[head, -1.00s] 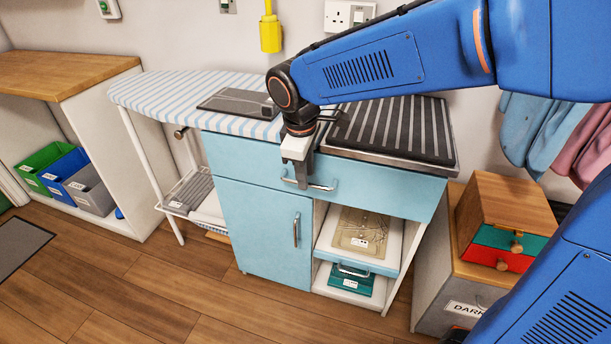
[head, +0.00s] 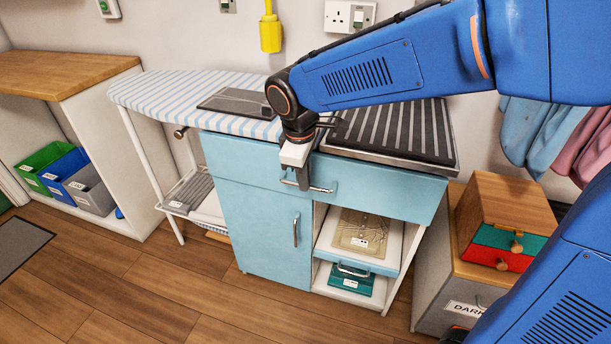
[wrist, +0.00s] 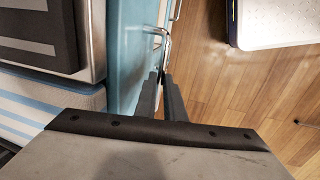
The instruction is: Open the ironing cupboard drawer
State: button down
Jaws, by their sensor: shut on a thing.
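The ironing cupboard has a wide light-blue drawer (head: 400,191) at the top, under the ironing board. Its front stands at most slightly out from the cupboard. A metal bar handle (head: 324,189) runs across the drawer's middle; it also shows in the wrist view (wrist: 163,42). My gripper (head: 305,183) points down in front of the drawer and is shut on this handle. In the wrist view my gripper's dark fingers (wrist: 164,82) meet at the bar and partly hide it.
Below are a blue door (head: 262,233) and an open shelf with a tray (head: 361,230). A striped ironing board (head: 165,92) and dark ridged pad (head: 395,128) lie on top. A small wooden drawer box (head: 508,205) stands at right. The floor (head: 150,285) in front is clear.

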jog(key=s+a, duration=0.4)
jog(key=s, duration=0.7)
jog(key=s+a, duration=0.4)
jog(key=s, duration=0.7)
jog(key=shift+s, duration=0.15)
jog(key=c, duration=1.8)
grip_release()
jog(key=shift+c, duration=0.2)
jog(key=shift+r, duration=0.1)
jog(key=s+a+r, duration=0.1)
jog(key=s+r, duration=0.2)
jog(key=r, duration=1.4)
jog(key=shift+a, duration=0.1)
jog(key=shift+s, duration=0.15)
